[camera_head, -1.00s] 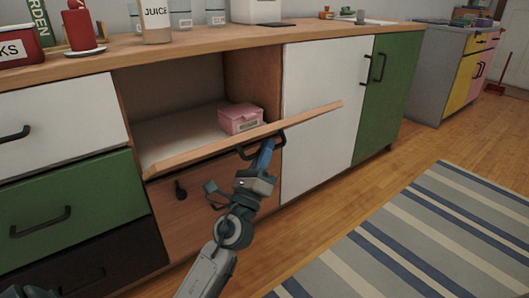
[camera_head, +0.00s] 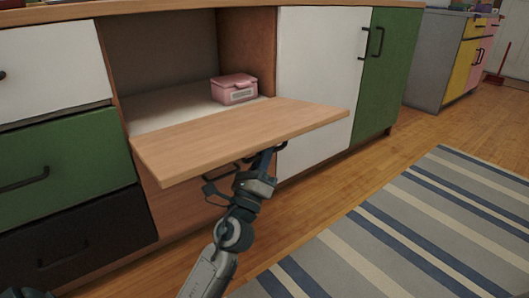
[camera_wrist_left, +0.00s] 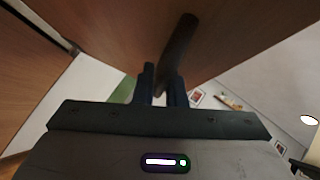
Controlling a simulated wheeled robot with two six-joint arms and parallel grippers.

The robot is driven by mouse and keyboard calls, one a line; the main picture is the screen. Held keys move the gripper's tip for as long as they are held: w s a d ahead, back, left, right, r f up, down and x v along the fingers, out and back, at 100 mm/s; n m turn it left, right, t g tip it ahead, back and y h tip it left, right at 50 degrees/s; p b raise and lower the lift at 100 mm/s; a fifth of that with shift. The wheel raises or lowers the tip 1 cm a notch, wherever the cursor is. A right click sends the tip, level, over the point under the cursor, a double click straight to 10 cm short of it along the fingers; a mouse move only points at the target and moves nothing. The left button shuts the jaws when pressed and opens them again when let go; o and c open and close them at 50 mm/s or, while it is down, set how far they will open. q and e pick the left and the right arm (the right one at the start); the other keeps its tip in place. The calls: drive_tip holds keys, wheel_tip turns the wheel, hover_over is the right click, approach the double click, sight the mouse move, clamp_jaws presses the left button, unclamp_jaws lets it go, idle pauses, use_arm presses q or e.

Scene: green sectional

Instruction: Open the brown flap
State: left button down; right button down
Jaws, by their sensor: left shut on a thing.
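The brown flap (camera_head: 240,135) sticks out from the cabinet's open compartment in the head view, roughly level, with its wooden upper face showing. My left gripper (camera_head: 268,160) is under the flap's front edge, shut on its dark handle. The flap hides most of that handle in the head view. In the left wrist view, the left gripper's fingers (camera_wrist_left: 161,88) are at the dark bar handle (camera_wrist_left: 178,48), with the flap's brown underside (camera_wrist_left: 110,35) close above. My right gripper is not in view.
A pink box (camera_head: 233,90) sits inside the open compartment behind the flap. A brown drawer front lies partly hidden below. A white door (camera_head: 320,70) is to the right, and green (camera_head: 60,155) and black drawers (camera_head: 75,230) are to the left. Striped rug (camera_head: 400,230) and clear floor lie at right.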

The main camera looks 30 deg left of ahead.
use_arm(q)
drive_tip(key=shift+r, duration=0.1)
drive_tip(key=c, duration=1.5)
unclamp_jaws()
drive_tip(key=shift+d, duration=0.1)
drive_tip(key=a+b+v, duration=0.1)
drive_tip(key=b+v, duration=0.4)
drive_tip(key=v, duration=0.6)
drive_tip(key=shift+d, duration=0.45)
